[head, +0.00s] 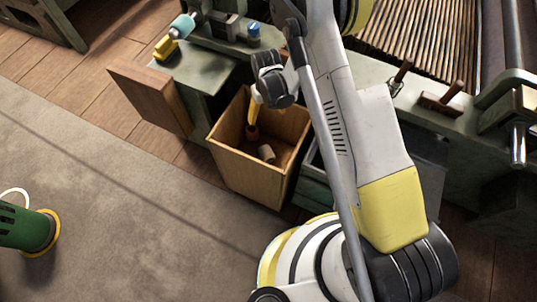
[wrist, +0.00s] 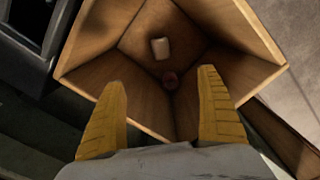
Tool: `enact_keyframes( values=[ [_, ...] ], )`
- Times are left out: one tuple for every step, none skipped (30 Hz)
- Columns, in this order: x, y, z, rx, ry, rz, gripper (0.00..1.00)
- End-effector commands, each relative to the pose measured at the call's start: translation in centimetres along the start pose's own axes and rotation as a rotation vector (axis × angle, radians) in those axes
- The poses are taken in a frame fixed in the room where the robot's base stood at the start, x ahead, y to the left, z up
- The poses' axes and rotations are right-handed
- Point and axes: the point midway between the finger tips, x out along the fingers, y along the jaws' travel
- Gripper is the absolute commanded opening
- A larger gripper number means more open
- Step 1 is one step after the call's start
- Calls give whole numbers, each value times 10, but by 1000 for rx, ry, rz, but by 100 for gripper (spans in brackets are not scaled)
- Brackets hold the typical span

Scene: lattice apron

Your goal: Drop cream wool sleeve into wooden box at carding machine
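The wooden box (head: 232,165) stands open-topped on the floor against the green machine. It also fills much of the wrist view (wrist: 95,72). A small cream sleeve (head: 266,153) lies on its side inside the box, and it shows in the wrist view (wrist: 160,48) near the far wall.
A wooden panel (head: 150,97) stands left of the box. A green bench (head: 200,68) behind holds a cyan-and-yellow item (head: 175,36) and a blue-topped jar (head: 253,34).

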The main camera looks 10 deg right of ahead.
Motion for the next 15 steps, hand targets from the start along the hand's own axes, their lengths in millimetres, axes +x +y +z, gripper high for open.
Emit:
enact_keyframes(
  values=[
    [0,0,0,0,0,0,86],
    [0,0,0,0,0,0,86],
    [0,0,0,0,0,0,86],
    [-1,0,0,0,0,0,86],
    [-3,0,0,0,0,0,86],
    [-6,0,0,0,0,0,86],
    [-9,0,0,0,0,0,86],
    [-14,0,0,0,0,0,86],
    [-20,0,0,0,0,0,86],
    [-26,0,0,0,0,0,86],
    [-33,0,0,0,0,0,86],
    [-42,0,0,0,0,0,86],
    [-49,0,0,0,0,0,86],
    [-56,0,0,0,0,0,86],
    [-66,0,0,0,0,0,86]
  ],
)
